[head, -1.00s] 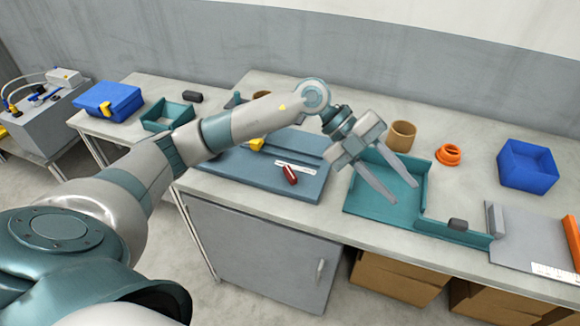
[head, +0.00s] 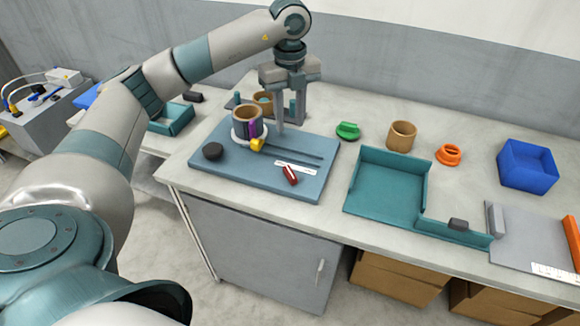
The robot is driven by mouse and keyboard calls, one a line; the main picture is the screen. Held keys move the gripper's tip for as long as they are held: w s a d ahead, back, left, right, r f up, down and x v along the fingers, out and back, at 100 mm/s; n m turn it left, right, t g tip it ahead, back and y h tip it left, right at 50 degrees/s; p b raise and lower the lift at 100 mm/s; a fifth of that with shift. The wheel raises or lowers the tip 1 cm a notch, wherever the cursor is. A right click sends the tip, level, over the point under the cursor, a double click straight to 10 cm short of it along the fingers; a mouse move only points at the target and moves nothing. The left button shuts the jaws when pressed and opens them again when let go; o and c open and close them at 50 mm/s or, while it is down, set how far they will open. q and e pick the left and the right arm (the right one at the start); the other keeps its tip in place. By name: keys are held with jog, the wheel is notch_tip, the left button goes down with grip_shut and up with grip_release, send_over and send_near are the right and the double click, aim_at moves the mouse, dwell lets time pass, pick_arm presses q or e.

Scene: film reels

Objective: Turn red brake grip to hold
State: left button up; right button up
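The red brake grip (head: 290,175) lies near the front right of the blue board (head: 310,188), at a slant beside a white marked strip (head: 296,167). My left gripper (head: 289,126) points down over the back part of the board, behind the brake grip and apart from it. Its two fingers are spread and I see nothing between them. My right gripper is not in view.
A green spool (head: 348,131), a tan cup (head: 401,136) and an orange spool (head: 448,154) stand behind the teal tray (head: 385,205). A blue bin (head: 527,165) is at right. Another brown ring (head: 265,97) is partly hidden behind my gripper.

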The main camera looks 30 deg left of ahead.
aim_at(290, 172)
pick_arm(q)
jog(key=shift+f, duration=0.1)
notch_tip(290, 172, down, 17)
jog(key=p, duration=0.5)
jog(key=shift+d+f+p, duration=0.1)
jog(key=shift+p, duration=0.3)
grip_shut()
